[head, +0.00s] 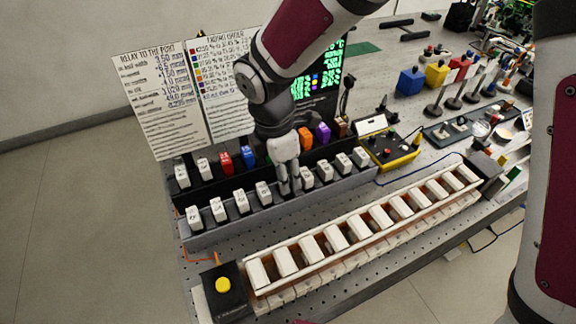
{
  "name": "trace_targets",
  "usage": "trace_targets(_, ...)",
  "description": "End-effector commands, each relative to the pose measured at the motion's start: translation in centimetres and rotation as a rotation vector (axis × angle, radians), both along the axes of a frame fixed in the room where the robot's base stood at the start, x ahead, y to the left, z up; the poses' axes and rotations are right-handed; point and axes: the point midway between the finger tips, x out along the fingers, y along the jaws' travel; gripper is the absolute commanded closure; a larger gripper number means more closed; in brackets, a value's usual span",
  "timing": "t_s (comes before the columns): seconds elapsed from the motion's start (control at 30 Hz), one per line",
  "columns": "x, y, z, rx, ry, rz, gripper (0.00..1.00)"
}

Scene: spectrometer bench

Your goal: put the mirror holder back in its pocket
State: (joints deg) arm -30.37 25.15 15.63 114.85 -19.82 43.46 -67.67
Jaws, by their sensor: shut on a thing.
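My gripper (289,187) points down over the front grey rack (330,192), between white holders on its left and right. Its fingers are shut on a small holder, mostly hidden by the fingers, which I take to be the mirror holder. I cannot tell how deep it sits or whether it touches the rack. The nearest white holders are one on the left (263,193) and one on the right (307,179). The pocket under my gripper is hidden.
Behind is a dark rack with coloured holders, including red (226,162), blue (248,157), orange (305,137) and purple (323,132). A yellow-edged control box (390,148) stands right.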

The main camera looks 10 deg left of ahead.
Motion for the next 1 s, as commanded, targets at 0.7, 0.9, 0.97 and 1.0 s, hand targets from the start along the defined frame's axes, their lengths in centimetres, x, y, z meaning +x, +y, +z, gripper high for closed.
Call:
trace_targets(0.7, 0.0, 0.0, -2.8, 0.0, 0.0, 0.0, 0.47)
trace_targets(0.9, 0.0, 0.0, -2.8, 0.0, 0.0, 0.0, 0.47)
trace_targets(0.97, 0.0, 0.0, -2.7, 0.0, 0.0, 0.0, 0.47)
trace_targets(1.0, 0.0, 0.0, -2.5, 0.0, 0.0, -0.001, 0.47)
